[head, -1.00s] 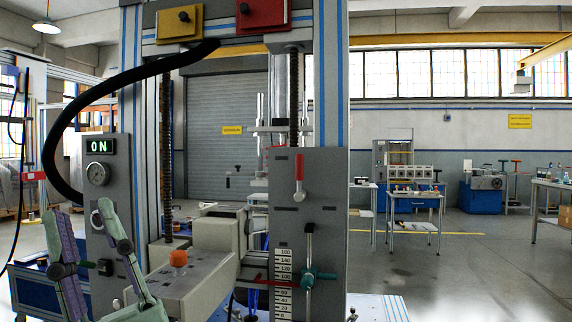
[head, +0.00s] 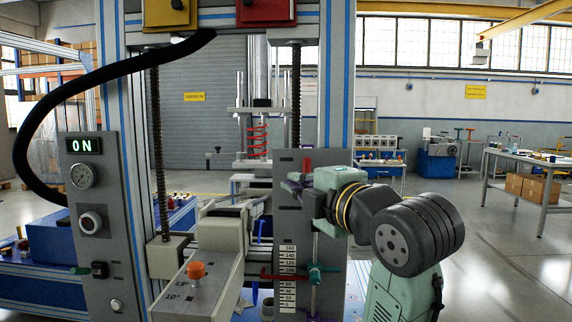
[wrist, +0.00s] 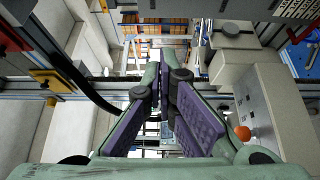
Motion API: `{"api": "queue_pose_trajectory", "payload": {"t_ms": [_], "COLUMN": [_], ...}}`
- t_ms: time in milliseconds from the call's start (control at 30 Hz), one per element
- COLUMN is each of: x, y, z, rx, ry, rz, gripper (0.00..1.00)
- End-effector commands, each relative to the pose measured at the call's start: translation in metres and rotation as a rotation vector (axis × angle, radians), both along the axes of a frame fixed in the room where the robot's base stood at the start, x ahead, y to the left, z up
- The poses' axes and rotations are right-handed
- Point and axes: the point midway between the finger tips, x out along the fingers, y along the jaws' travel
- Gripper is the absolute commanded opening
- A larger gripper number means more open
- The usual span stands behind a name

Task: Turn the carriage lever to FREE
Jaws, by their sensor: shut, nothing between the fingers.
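The grey carriage plate (head: 289,225) stands upright in the middle of the head view. The carriage lever (head: 307,165) shows only as a bit of its red grip at the plate's upper part; the rest is hidden behind my gripper and wrist. My gripper (head: 291,187) is in front of the plate at about the lever's height, its purple finger pads partly visible. Contact with the lever cannot be told. In the wrist view my gripper (wrist: 164,62) has its fingertips together with nothing seen between them. I cannot read any FREE mark.
Below my wrist is a thin rod with a teal clamp (head: 315,273) beside the white scale (head: 287,276). The control panel (head: 95,225) reads ON. A black hose (head: 95,85) arches at upper left.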

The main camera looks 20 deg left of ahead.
Motion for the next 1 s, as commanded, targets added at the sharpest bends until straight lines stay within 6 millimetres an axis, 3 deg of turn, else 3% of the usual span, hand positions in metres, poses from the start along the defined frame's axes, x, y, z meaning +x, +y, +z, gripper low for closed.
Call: {"api": "queue_pose_trajectory", "payload": {"t_ms": [467,933,1000], "x": [0.008,0.071,0.077], "y": [0.008,0.077,0.059], "z": [0.001,0.001,0.003], "rx": [-0.002,-0.003,0.001], "ry": [0.002,0.006,0.004], "rz": [0.001,0.003,-0.004], "gripper": [0.0,0.0,0.0]}}
